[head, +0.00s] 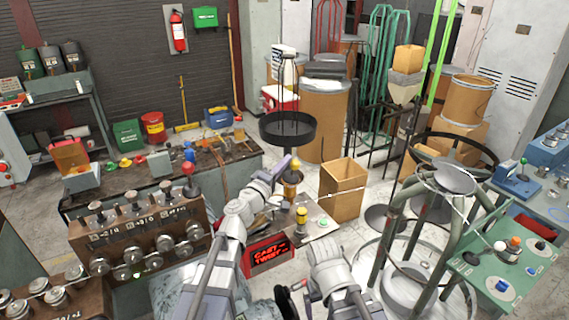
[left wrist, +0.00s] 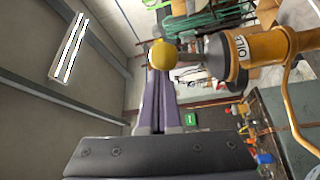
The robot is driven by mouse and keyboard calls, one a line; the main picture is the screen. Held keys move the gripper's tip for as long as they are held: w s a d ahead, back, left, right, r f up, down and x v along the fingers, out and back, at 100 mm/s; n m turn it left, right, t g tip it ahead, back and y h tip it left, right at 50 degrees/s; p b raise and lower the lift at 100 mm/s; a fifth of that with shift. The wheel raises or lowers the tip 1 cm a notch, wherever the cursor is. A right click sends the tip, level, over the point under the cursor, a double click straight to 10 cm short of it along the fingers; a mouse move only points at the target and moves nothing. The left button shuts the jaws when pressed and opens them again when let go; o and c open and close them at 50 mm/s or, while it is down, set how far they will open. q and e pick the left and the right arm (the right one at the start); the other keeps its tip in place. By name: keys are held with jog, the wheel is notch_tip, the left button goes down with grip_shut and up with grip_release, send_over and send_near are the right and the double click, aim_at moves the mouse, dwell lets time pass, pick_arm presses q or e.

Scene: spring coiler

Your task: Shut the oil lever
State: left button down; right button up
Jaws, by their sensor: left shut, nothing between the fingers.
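The oil cup (left wrist: 265,45) is yellow, marked OIL, and shows sideways in the left wrist view. A short grey lever with a yellow ball knob (left wrist: 162,55) sticks out of its cap, roughly in line with the cup. In the head view the cup (head: 290,190) stands on the machine, partly covered by my left gripper (head: 284,164). The left gripper's purple fingers (left wrist: 156,85) are shut and empty. Their tips are right by the knob and overlap it in the picture; I cannot tell whether they touch. My right gripper cannot be made out.
A round black pan (head: 288,130) stands just behind the cup. A yellow-topped post (head: 302,216) and a red lit sign (head: 268,255) are in front. A curved yellow pipe (left wrist: 290,105) runs beside the cup. An open cardboard box (head: 343,190) stands to the right.

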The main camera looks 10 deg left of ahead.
pick_arm(q)
notch_tip(320, 180, up, 3)
jog(key=w+a+p, duration=0.3)
jog(key=f+b+v, duration=0.2)
jog(key=b+v, duration=0.1)
jog(key=v, duration=0.7)
jog(key=shift+f+b, duration=0.25)
jog(key=shift+b, duration=0.05)
jog(key=shift+s, duration=0.1)
